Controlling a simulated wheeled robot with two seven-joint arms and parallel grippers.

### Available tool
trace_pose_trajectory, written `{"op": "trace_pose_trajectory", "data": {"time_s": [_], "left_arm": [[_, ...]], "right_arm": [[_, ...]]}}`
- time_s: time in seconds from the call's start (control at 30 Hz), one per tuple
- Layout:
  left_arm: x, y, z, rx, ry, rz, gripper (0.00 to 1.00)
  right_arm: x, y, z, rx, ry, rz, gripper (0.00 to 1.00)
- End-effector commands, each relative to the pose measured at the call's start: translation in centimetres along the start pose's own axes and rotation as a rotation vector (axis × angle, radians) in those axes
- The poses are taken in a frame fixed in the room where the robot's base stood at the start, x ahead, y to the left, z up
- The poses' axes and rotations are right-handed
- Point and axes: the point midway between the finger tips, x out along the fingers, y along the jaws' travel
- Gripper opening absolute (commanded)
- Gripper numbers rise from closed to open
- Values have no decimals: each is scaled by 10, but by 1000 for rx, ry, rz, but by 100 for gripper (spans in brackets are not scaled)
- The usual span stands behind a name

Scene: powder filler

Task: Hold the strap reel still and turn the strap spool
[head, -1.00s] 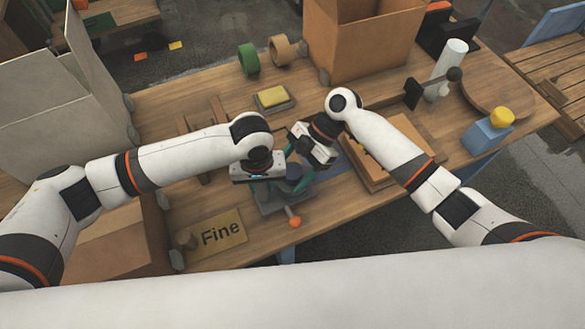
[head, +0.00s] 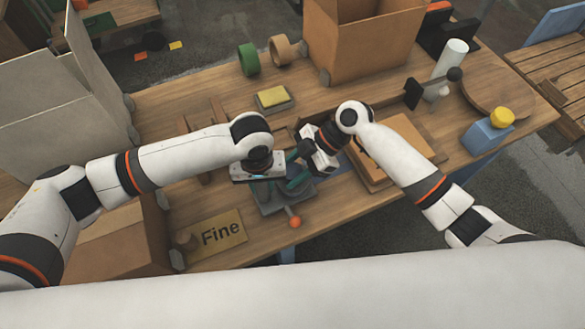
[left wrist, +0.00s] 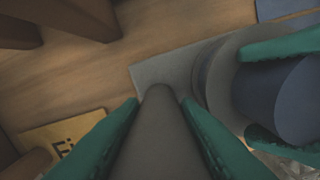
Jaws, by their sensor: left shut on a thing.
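The strap reel (head: 274,205) stands on the table on a grey base, with an orange knob (head: 295,222) at its front; my grippers partly hide it. My left gripper (left wrist: 160,108) is shut on the reel's dark grey bar (left wrist: 160,145), with one teal finger on each side. The blue-grey strap spool (left wrist: 285,98) lies to the right in the left wrist view, beside a pale round flange. My right gripper (head: 298,180) reaches the reel from the upper right. Its teal fingers lie on opposite sides of the spool; whether they press on it is unclear.
A sign reading "Fine" (head: 219,233) lies left of the reel. A yellow sponge-like block (head: 272,96) on a grey holder is behind it. A wooden tray (head: 400,150) lies right, under my right arm. A cardboard box (head: 365,50) and tape rolls (head: 281,50) stand farther back.

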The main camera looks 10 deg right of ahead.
Motion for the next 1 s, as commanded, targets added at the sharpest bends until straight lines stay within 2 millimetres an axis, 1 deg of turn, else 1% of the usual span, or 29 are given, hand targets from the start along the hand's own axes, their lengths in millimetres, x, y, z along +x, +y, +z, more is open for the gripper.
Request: {"op": "trace_pose_trajectory", "data": {"time_s": [0.6,1.0], "left_arm": [[0,-1,-1,3,2,-1,0],[-1,-1,-1,3,2,-1,0]], "right_arm": [[0,1,-1,410,3,-413,19],[0,0,0,607,1,-607,19]]}}
